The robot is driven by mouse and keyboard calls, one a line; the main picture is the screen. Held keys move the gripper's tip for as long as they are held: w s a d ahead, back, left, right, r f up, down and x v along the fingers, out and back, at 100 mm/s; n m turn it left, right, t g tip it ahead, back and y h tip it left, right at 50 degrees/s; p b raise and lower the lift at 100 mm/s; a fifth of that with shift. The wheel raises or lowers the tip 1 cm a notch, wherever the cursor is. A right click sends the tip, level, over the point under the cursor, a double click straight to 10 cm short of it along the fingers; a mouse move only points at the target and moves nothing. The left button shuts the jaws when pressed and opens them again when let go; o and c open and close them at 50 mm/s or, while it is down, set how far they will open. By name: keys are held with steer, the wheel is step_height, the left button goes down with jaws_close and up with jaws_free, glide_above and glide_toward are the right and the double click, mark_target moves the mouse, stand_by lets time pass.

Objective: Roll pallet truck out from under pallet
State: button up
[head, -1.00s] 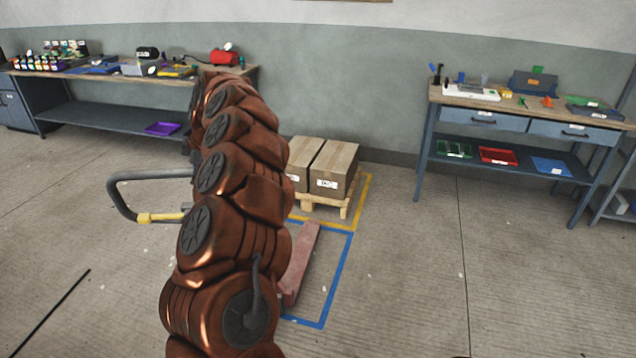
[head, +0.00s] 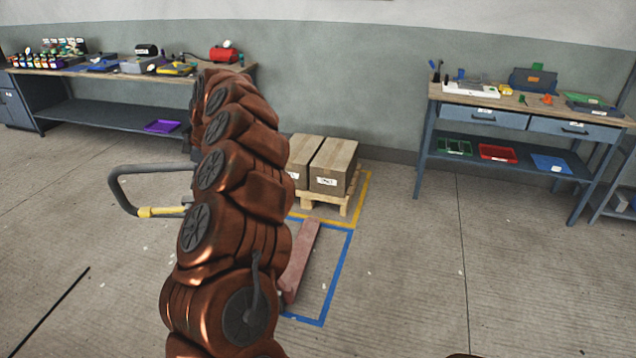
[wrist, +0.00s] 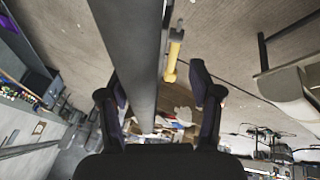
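The pallet truck is partly hidden behind my arm in the head view. Its dark grey handle loop (head: 122,194) with a yellow part shows at the left, and a red fork (head: 301,258) lies inside a blue floor outline. The visible fork end is in front of the wooden pallet (head: 325,201), with floor showing between them. The pallet carries cardboard boxes (head: 333,166). My gripper (wrist: 158,90) is hidden in the head view. In the wrist view its fingers are apart, with a grey handle bar (wrist: 132,50) between them, nearer the left finger; contact is unclear.
A yellow floor outline (head: 361,199) surrounds the pallet near the wall. A workbench (head: 515,112) stands at the right and a longer bench (head: 100,72) at the back left. The floor (head: 420,270) right of the blue outline (head: 337,275) is open.

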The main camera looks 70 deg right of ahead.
steer(key=shift+r, duration=0.1)
steer(key=w+a+p+v, duration=0.1)
steer(key=v, duration=0.9)
steer(key=w+a+r+p+v, duration=0.1)
steer(key=w+p+v, duration=0.1)
steer(key=v, duration=0.8)
steer(key=shift+w+a+r, duration=0.25)
steer(key=shift+a+r, duration=0.05)
steer(key=shift+r, duration=0.05)
stand_by(0.5)
